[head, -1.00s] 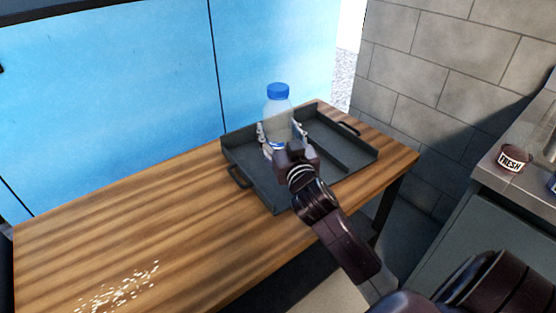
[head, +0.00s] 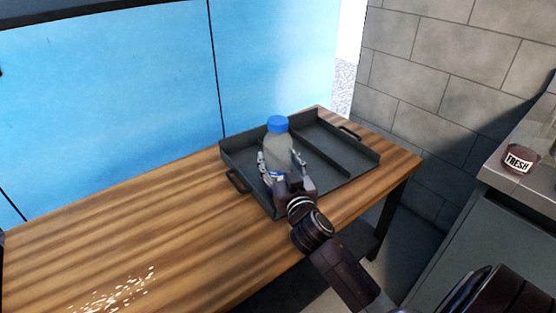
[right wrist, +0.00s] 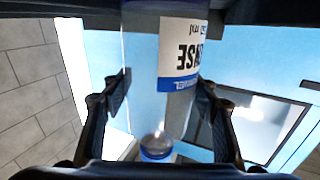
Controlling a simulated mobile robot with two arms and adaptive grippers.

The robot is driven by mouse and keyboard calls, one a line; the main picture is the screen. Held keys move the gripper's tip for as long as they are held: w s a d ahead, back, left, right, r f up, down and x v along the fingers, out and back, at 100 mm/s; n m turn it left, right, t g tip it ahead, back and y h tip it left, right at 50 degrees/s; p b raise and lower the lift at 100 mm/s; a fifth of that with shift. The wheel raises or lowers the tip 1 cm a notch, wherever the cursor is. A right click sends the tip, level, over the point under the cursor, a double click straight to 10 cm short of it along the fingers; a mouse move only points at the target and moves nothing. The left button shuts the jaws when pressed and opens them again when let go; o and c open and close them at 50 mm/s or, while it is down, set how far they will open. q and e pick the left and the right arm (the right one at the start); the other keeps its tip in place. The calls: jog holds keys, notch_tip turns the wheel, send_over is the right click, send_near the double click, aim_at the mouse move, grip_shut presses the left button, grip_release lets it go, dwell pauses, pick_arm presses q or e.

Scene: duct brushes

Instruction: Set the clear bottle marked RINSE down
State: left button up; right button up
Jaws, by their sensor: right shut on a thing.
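The clear bottle (head: 279,146) with a blue cap is upright in the head view, over the left compartment of the dark grey tray (head: 338,187). My right gripper (head: 280,160) is shut on its lower body, one finger on each side. In the right wrist view the bottle (right wrist: 145,75) appears upside down between the fingers (right wrist: 162,95). Its white and blue label shows only part of a word, ending in "NSE". The gripper hides the bottle's base, so I cannot tell whether it touches the tray floor. My left gripper is out of view.
The tray has a raised rim, handles and a divider, and stands on a striped wooden table (head: 150,230). White crumbs (head: 115,290) lie at the table's lower left. A blue panelled wall is behind. A jar marked FRESH (head: 519,160) stands on a counter at right.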

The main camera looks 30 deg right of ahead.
jog(key=o, duration=0.8)
jog(key=shift+f, duration=0.15)
jog(key=o, duration=0.4)
jog(key=shift+o, duration=0.2)
jog(key=shift+r, duration=0.25)
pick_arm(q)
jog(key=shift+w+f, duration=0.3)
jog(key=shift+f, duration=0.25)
pick_arm(e)
jog(key=v, duration=1.2)
